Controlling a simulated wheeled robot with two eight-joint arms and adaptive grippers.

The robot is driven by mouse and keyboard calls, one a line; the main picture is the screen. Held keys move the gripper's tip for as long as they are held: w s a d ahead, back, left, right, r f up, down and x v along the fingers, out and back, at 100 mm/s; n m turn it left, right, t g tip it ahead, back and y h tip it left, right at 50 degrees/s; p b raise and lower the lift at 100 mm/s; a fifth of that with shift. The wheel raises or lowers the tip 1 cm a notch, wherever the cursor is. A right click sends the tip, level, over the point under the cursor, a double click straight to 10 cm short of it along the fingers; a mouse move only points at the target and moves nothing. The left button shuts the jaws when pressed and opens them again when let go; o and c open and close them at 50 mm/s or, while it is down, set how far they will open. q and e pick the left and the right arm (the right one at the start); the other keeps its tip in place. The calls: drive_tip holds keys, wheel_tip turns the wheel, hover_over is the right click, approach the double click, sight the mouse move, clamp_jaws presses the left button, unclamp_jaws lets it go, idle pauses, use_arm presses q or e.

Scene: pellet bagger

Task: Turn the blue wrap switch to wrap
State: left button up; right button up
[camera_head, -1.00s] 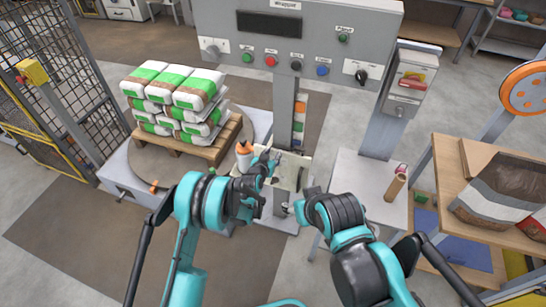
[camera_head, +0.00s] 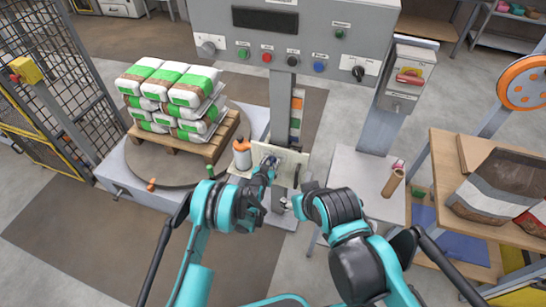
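A cream plate (camera_head: 287,158) is fixed low on the column under the grey control panel (camera_head: 226,21). My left gripper (camera_head: 268,163) is at the left-middle of this plate, over a small bluish part that may be the blue wrap switch; the gripper hides most of it. I cannot tell whether the fingers touch it or how far they are apart. A blue button (camera_head: 319,66) is on the panel above, well away from the gripper.
An orange-topped bottle (camera_head: 242,154) stands close left of my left gripper. A black handle (camera_head: 297,176) is at the plate's right. Stacked bags (camera_head: 172,95) sit on a pallet at left. A grey table (camera_head: 372,185) and a wooden bench (camera_head: 450,150) are at right.

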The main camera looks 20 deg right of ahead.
use_arm(q)
drive_tip(key=shift+s+r, duration=0.1)
drive_tip(key=shift+r, duration=0.05)
drive_tip(key=shift+c, duration=0.6)
clamp_jaws()
drive_tip(key=shift+a, duration=0.1)
drive_tip(key=shift+n, duration=0.3)
drive_tip(key=shift+o, duration=0.6)
unclamp_jaws()
drive_tip(key=shift+r, duration=0.1)
wheel_tip(320, 180, up, 10)
drive_tip(key=shift+f, duration=0.15)
